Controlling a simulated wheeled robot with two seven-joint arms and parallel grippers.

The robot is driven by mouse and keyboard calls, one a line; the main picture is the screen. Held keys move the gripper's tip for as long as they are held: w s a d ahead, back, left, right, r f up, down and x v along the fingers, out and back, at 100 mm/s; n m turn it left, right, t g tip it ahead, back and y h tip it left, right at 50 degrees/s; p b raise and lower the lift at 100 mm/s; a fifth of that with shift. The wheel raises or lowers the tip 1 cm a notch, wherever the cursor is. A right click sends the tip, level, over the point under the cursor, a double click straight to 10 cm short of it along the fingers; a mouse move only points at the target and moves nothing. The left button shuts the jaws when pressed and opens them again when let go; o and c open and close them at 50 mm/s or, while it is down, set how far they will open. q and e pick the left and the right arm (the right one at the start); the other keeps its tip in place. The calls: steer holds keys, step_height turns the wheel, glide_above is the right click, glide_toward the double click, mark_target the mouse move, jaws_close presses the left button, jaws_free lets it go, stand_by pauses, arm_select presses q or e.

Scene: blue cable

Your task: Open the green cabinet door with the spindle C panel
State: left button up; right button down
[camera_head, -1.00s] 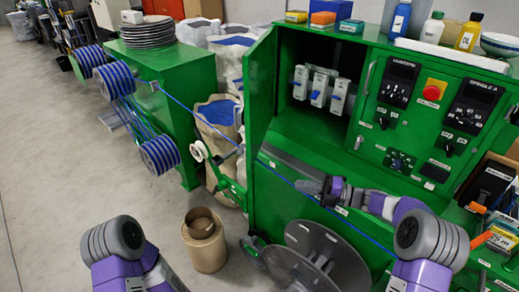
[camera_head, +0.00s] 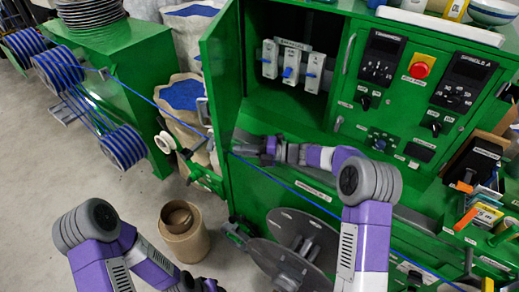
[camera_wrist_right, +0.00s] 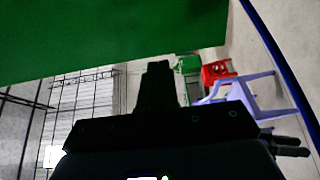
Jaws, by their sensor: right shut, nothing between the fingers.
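The green cabinet door (camera_head: 222,75) stands swung open at the left of the cabinet opening. No spindle C panel shows on the side I see. Inside the opening (camera_head: 325,95) are several white switches with blue parts (camera_head: 291,63). My right gripper (camera_head: 262,148) is shut and empty, just right of the door's lower part. Contact with the door cannot be told. In the right wrist view the dark shut fingers (camera_wrist_right: 158,83) lie just below a green panel (camera_wrist_right: 110,40), probably the door.
A blue cable (camera_head: 290,188) runs from the spools (camera_head: 122,147) across the cabinet front. A cardboard tube (camera_head: 183,232) and large grey reels (camera_head: 292,250) stand below. A control panel (camera_head: 420,75) is right of the opening. A purple chair (camera_wrist_right: 243,97) and red stool (camera_wrist_right: 216,72) show far off.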

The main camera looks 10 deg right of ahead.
mark_target(222, 148)
steer(key=shift+x, duration=1.7)
arm_select(q)
steer(key=shift+r, duration=0.2)
steer(key=shift+f, duration=0.1)
arm_select(e)
steer(key=shift+w, duration=0.1)
